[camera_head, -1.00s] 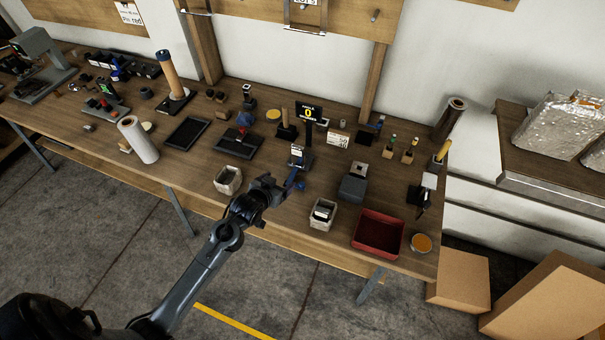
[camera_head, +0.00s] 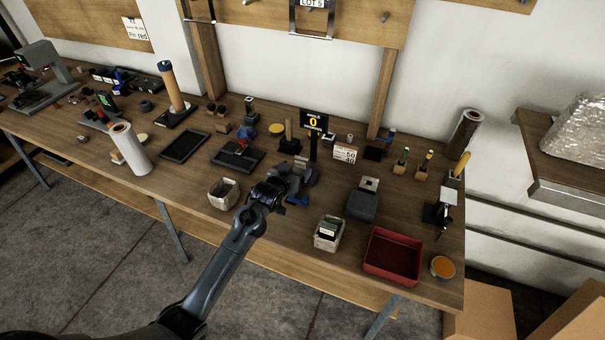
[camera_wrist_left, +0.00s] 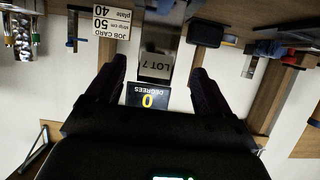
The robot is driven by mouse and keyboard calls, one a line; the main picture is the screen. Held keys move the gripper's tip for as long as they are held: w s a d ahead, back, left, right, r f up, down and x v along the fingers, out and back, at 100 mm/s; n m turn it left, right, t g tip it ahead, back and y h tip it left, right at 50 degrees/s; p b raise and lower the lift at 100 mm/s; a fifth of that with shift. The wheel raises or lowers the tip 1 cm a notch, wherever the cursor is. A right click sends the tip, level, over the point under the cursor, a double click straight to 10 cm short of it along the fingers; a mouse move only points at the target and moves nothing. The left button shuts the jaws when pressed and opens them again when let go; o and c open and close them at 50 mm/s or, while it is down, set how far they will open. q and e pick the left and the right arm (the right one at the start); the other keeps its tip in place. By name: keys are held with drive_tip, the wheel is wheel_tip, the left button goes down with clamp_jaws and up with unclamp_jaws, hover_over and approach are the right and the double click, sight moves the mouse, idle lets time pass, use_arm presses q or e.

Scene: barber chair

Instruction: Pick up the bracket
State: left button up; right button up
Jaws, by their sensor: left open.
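In the left wrist view, which looks upside down, a grey metal bracket labelled LOT 7 (camera_wrist_left: 156,64) stands between the two dark fingers of my left gripper (camera_wrist_left: 155,76). The fingers are apart, one on each side of it, with a visible gap to each. In the head view my left gripper (camera_head: 292,180) is at the stand with the angle display (camera_head: 314,122), which reads 0 degrees. There the gripper hides most of the bracket. The display also shows just beyond the bracket in the wrist view (camera_wrist_left: 148,100). My right gripper is not in view.
A pale bin (camera_head: 223,194) stands left of the gripper. Another pale bin (camera_head: 328,234), a dark grey block (camera_head: 362,206) and a red tray (camera_head: 392,256) stand to the right. A black tray (camera_head: 185,146) lies farther left. Another bracket, labelled LOT 5 (camera_head: 312,18), hangs on the wall board.

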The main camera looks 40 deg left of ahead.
sight(300, 164)
use_arm(q)
drive_tip(key=shift+r+b+x, duration=0.1)
drive_tip(key=shift+b+x, duration=0.3)
drive_tip(key=shift+x, duration=0.95)
drive_tip(key=shift+r+b+x, duration=0.15)
drive_tip(key=shift+b+x, duration=0.2)
drive_tip(key=shift+x, duration=1)
drive_tip(key=shift+w+d, duration=0.15)
drive_tip(key=shift+c, duration=0.5)
drive_tip(key=c, duration=1.2)
drive_tip(key=shift+c, duration=0.5)
drive_tip(key=shift+r, duration=0.15)
